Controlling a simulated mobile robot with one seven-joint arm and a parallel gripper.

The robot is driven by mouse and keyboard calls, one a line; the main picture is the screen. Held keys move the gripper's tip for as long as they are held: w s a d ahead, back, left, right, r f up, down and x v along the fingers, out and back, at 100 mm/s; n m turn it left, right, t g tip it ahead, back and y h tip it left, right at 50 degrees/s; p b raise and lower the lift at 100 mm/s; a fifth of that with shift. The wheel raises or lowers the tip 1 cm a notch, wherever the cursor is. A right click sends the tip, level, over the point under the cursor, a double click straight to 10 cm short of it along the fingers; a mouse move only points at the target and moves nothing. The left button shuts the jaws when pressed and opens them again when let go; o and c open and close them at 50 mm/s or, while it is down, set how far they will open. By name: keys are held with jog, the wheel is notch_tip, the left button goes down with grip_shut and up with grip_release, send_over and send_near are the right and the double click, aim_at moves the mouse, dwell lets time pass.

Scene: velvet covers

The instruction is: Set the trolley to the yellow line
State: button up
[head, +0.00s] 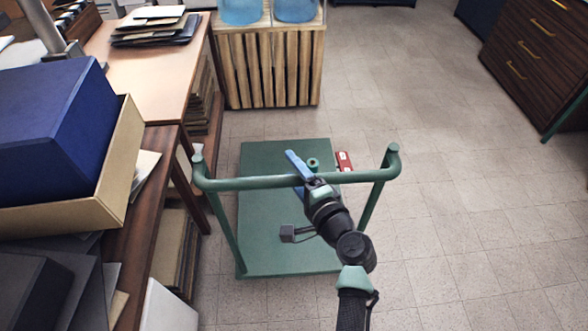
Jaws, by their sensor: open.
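The trolley is a green flat platform (265,235) with a raised green push handle (240,184) across its near side. My gripper (298,178) is at the middle of the handle bar, with its blue fingers open. One finger shows on the far side of the bar and a bit of blue shows on the near side. I cannot tell whether the fingers touch the bar. My arm hides part of the platform. No yellow line shows in this view.
A wooden crate (268,70) with blue water bottles stands beyond the trolley. A loaded desk (140,215) lies close on the left. A red object (344,161) is by the platform's far right edge. A dark drawer cabinet (530,60) stands far right. Tiled floor (460,190) on the right is clear.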

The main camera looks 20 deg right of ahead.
grip_shut()
dwell(1.4)
